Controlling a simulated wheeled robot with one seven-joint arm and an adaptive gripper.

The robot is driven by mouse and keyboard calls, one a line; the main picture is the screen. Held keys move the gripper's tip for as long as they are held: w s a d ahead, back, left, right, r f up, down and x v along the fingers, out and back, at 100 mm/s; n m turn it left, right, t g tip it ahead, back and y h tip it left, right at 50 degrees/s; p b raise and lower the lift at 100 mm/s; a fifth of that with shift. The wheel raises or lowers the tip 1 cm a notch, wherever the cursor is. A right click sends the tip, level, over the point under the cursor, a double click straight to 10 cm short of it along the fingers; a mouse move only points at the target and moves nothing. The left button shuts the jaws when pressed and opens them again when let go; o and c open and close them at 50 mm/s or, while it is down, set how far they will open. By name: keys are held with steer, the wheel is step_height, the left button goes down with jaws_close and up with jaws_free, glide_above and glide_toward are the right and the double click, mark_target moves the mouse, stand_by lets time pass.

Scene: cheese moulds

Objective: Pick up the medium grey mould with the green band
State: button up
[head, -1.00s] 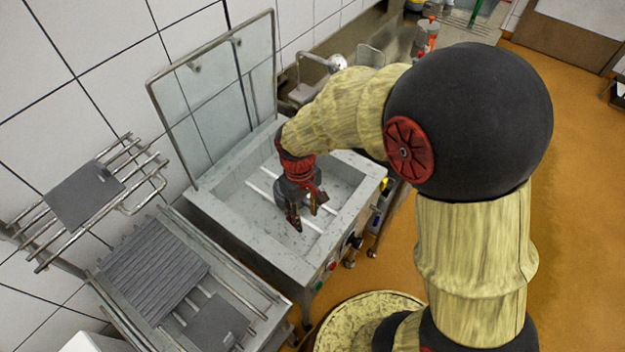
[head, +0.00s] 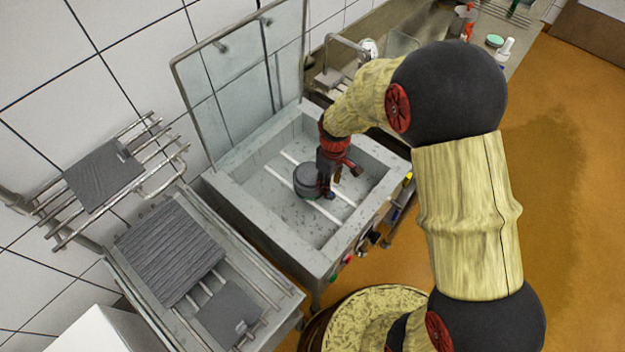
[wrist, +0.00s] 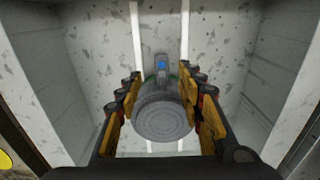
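A round grey mould (head: 307,180) sits low in the steel basin (head: 232,196), by the white bars. In the wrist view the mould (wrist: 163,112) shows its ridged round face, with a small upright grey part bearing a blue mark (wrist: 162,65) behind it. A trace of green shows at its far edge; I cannot make out a full band. My gripper (head: 343,182) is down inside the basin, just right of the mould in the head view. In the wrist view my gripper (wrist: 161,85) is open, a finger on each side of the mould, with gaps visible.
The basin walls surround my gripper. A raised glass lid (head: 245,75) stands behind the basin. A wall rack (head: 105,175) and a steel stand with grey ribbed plates (head: 170,250) are at the left. A green round item (head: 494,41) and white bottle (head: 505,50) stand on the far counter.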

steer(key=f+b, duration=0.1)
steer(key=f, duration=0.4)
steer(key=shift+a+f, duration=0.2)
steer(key=c, duration=0.3)
jaws_close()
steer(key=shift+r, duration=0.1)
stand_by(0.4)
